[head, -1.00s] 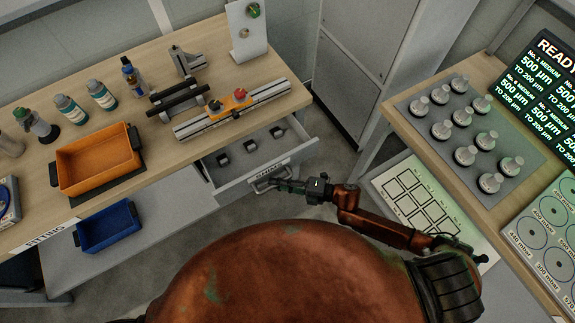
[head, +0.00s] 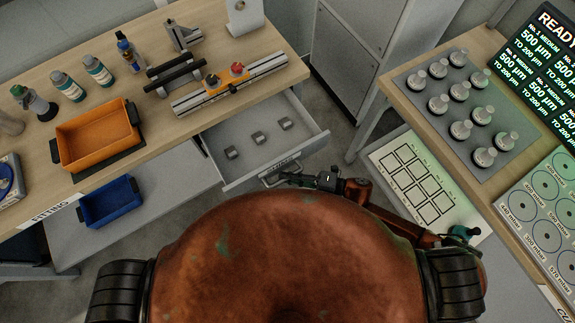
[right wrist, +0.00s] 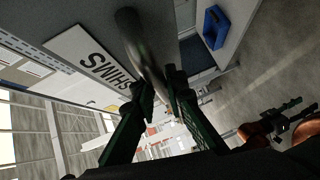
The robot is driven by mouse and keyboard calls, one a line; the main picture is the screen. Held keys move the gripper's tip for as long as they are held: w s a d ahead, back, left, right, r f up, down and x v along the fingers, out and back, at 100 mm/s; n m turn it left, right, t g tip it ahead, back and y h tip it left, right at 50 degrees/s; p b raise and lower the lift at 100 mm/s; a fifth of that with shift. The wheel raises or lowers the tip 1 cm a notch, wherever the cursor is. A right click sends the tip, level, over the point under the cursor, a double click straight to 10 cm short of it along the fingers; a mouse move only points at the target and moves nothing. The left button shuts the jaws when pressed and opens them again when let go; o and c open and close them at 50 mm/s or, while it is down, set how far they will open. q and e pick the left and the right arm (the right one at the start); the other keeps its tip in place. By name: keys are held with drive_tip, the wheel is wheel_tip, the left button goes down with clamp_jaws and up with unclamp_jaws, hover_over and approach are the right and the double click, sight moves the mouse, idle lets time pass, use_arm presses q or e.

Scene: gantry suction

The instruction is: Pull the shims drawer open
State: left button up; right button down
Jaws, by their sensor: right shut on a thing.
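The shims drawer (head: 258,150) stands pulled out from under the wooden bench in the head view. Three small dark grey blocks (head: 259,138) lie inside it. In the right wrist view its front carries a white SHIMS label (right wrist: 92,58), with a rounded metal handle (right wrist: 143,48) beside it. My right gripper (head: 284,178) is at the drawer's front in the head view. In the right wrist view its two fingers (right wrist: 160,92) are closed around the handle.
An orange bin (head: 97,138), several bottles (head: 98,72) and a rail fixture (head: 230,84) stand on the bench (head: 30,165). A blue bin (head: 110,203) sits on a lower shelf. At right, a second table holds a grey plate (head: 440,135) with several capped weights. A grey cabinet (head: 365,50) stands behind.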

drive_tip(key=c, duration=1.9)
unclamp_jaws()
drive_tip(key=shift+c, duration=0.2)
drive_tip(key=shift+d, duration=0.15)
drive_tip(key=v, duration=1.2)
drive_tip(key=shift+w, duration=0.1)
